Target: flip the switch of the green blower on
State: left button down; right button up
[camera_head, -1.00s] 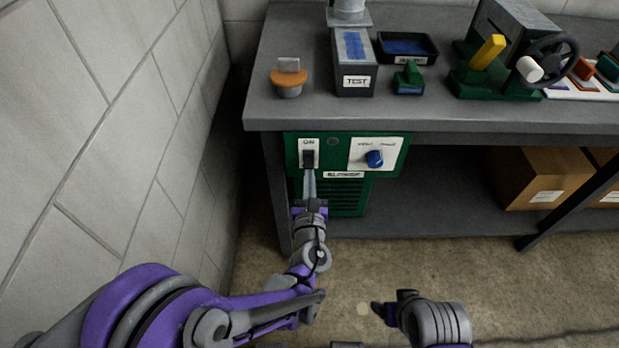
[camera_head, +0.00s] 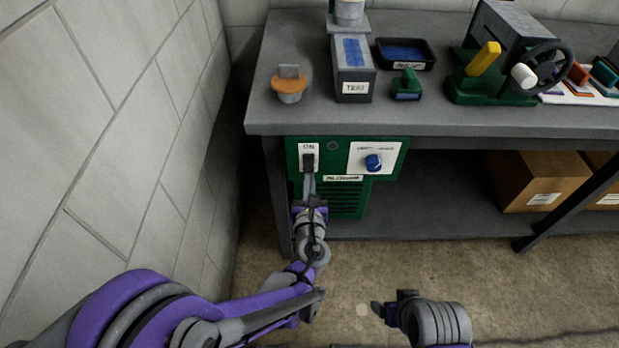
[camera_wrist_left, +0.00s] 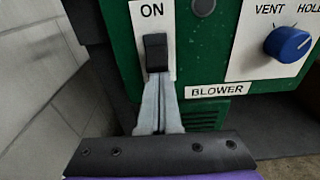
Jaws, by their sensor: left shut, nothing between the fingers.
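The green blower (camera_head: 333,149) is mounted under the front of the workbench, and it fills much of the left wrist view (camera_wrist_left: 210,60). Its black rocker switch (camera_wrist_left: 156,52) sits on a white plate under the word ON; it also shows in the head view (camera_head: 308,162). My left gripper (camera_wrist_left: 159,84) is shut and empty, its fingertips at the lower end of the switch. Whether they touch it I cannot tell. My right gripper (camera_head: 391,309) is low in the head view, away from the blower; its fingers are not clear.
A blue knob (camera_head: 373,162) marked VENT and HOLD sits right of the switch. The grey workbench (camera_head: 430,118) overhangs the blower. A block wall (camera_head: 130,130) stands close on the left. Cardboard boxes (camera_head: 540,178) rest on the lower shelf.

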aim_at(310, 164)
pick_arm(q)
jog(key=r+g+p, duration=0.1)
jog(key=g, duration=0.1)
jog(key=r+g+p, duration=0.1)
jog(key=g, duration=0.1)
jog(key=shift+s+r+p, duration=0.2)
jog(key=shift+s+p, duration=0.1)
jog(key=shift+p, duration=0.1)
jog(key=shift+r, duration=0.15)
jog(key=shift+r+p, duration=0.4)
jog(key=shift+r, duration=0.15)
jog(key=shift+w+r, duration=0.25)
jog(key=shift+r, duration=0.05)
jog(key=shift+f, duration=0.1)
